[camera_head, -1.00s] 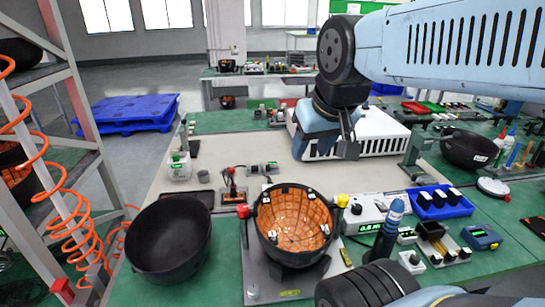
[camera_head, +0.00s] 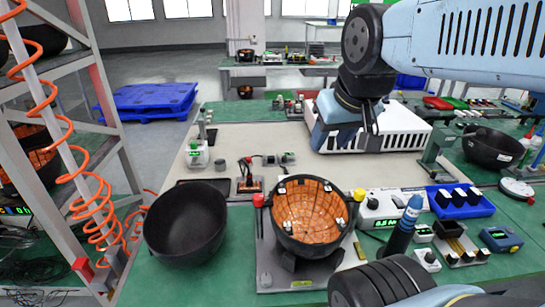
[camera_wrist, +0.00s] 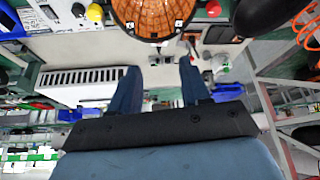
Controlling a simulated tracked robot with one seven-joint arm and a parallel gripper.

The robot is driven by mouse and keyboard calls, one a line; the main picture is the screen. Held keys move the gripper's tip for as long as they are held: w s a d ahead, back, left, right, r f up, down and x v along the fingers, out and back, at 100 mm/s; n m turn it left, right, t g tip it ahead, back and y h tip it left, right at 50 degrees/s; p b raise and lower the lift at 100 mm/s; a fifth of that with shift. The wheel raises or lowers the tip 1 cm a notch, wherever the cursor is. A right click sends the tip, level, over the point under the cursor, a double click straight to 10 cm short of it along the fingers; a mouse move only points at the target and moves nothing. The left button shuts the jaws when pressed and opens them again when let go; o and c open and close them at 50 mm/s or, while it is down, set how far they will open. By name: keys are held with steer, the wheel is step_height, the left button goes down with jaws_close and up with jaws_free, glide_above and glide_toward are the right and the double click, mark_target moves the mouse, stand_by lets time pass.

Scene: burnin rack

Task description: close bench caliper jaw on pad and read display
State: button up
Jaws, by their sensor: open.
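My gripper (camera_wrist: 159,88) shows in the wrist view with its two blue fingers spread apart and nothing between them. In the head view my gripper (camera_head: 372,118) hangs at the front of a white slotted box, above the beige mat. I cannot tell for sure which thing is the bench caliper. A small white unit with a green display (camera_head: 197,154) stands at the mat's left edge, and low grey parts (camera_head: 279,159) lie on the mat. The display's figures are too small to read. No pad can be made out with certainty.
A black bowl with an orange inside (camera_head: 306,213) sits in a fixture, with a plain black bowl (camera_head: 185,222) to its left. A rack with an orange coiled hose (camera_head: 68,150) borders the left.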

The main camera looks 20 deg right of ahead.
steer(key=shift+c, duration=0.5)
